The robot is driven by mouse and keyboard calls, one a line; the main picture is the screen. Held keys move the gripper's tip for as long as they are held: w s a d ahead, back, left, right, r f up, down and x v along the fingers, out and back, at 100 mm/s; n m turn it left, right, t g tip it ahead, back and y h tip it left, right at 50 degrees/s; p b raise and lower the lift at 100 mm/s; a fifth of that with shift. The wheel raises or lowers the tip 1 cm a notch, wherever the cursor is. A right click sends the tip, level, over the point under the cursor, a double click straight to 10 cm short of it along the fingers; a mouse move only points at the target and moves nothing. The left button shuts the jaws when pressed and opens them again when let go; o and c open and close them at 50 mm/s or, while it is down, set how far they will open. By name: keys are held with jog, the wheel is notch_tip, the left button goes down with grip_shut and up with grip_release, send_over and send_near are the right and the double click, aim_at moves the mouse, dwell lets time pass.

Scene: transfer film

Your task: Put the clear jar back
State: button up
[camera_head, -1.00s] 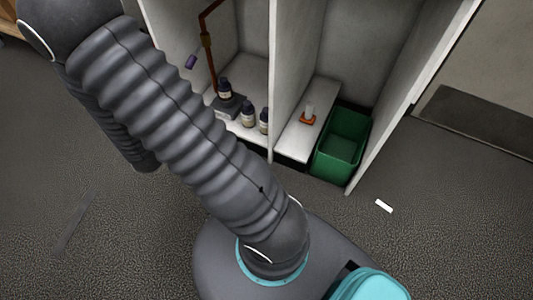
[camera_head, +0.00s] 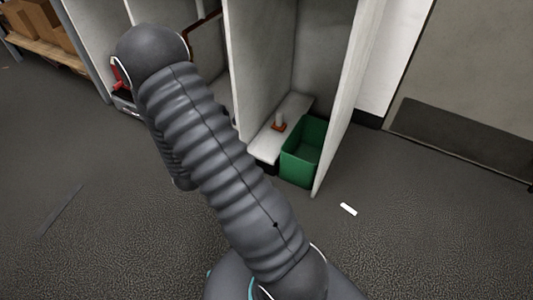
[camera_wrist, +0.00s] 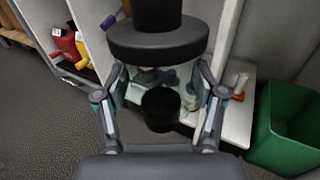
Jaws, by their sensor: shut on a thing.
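My gripper (camera_wrist: 160,90) shows in the wrist view with its two fingers on either side of a clear jar (camera_wrist: 139,94) and shut on it. The jar is see-through, with a wide dark round lid (camera_wrist: 158,40) and knob toward the top of the picture. A dark round shape shows within the jar's outline; I cannot tell whether it is inside or behind. In the head view my arm hides the gripper and jar.
White partitions (camera_head: 345,85) frame open bays. Red containers (camera_wrist: 67,43) stand left. A white strip (camera_head: 348,209) lies on otherwise clear floor.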

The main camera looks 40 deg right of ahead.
jog(key=s+d+f+m+g+h+b, duration=0.25)
jog(key=s+d+f+m+g, duration=0.2)
jog(key=d+f, duration=0.4)
jog(key=s+d+f+m+g+h+b, duration=0.1)
jog(key=s+d+f+m+g+h, duration=0.3)
jog(key=d+f, duration=0.4)
jog(key=shift+n+g, duration=0.45)
jog(key=shift+n, duration=0.1)
jog(key=shift+w+d+f+b, duration=0.3)
jog(key=shift+w+d+f, duration=0.9)
jog(key=shift+d+f, duration=0.35)
jog(key=shift+w+d+f+b, duration=0.3)
jog(key=shift+w+d+f, duration=0.9)
jog(key=shift+d+f, duration=0.4)
jog(key=shift+w+d+f+b, duration=0.3)
jog(key=shift+w+d+f, duration=1)
jog(key=shift+f, duration=0.4)
jog(key=shift+s+d, duration=0.1)
jog(key=shift+f, duration=0.2)
jog(key=o, duration=1.6)
jog(key=shift+r, duration=0.2)
